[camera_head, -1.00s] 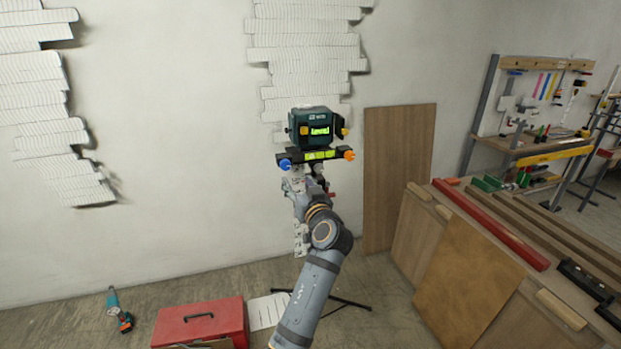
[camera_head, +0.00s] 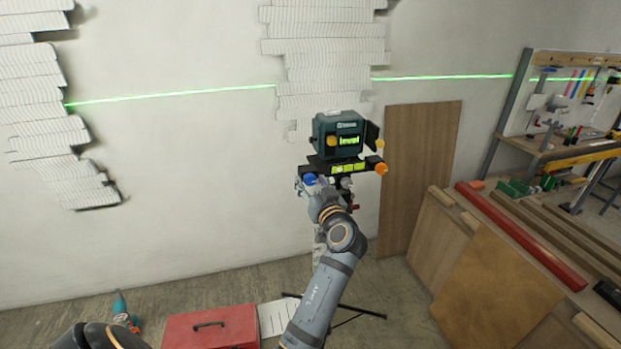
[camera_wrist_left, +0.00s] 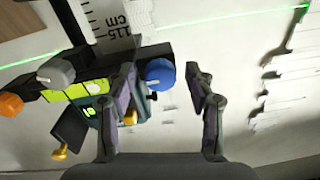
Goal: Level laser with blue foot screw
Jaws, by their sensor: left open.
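The laser (camera_head: 340,135) is a dark teal box with a lit green display reading "level". It sits above a dark base with lit yellow-green vials (camera_head: 348,168). The base has a blue foot screw (camera_head: 309,179) at left, an orange one (camera_head: 381,169) at right and a grey one (camera_head: 346,183) at the front. My left gripper (camera_head: 316,187) is at the blue screw. In the left wrist view the gripper (camera_wrist_left: 163,75) is open, with the blue screw (camera_wrist_left: 159,72) between its fingertips, nearer the left finger. My right gripper is out of view.
A green laser line (camera_head: 170,96) runs across the wall, rising slightly to the right. Tripod legs (camera_head: 345,305) spread on the floor near a red toolbox (camera_head: 210,327). A wooden panel (camera_head: 420,170) leans on the wall. A workbench (camera_head: 510,260) stands at right.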

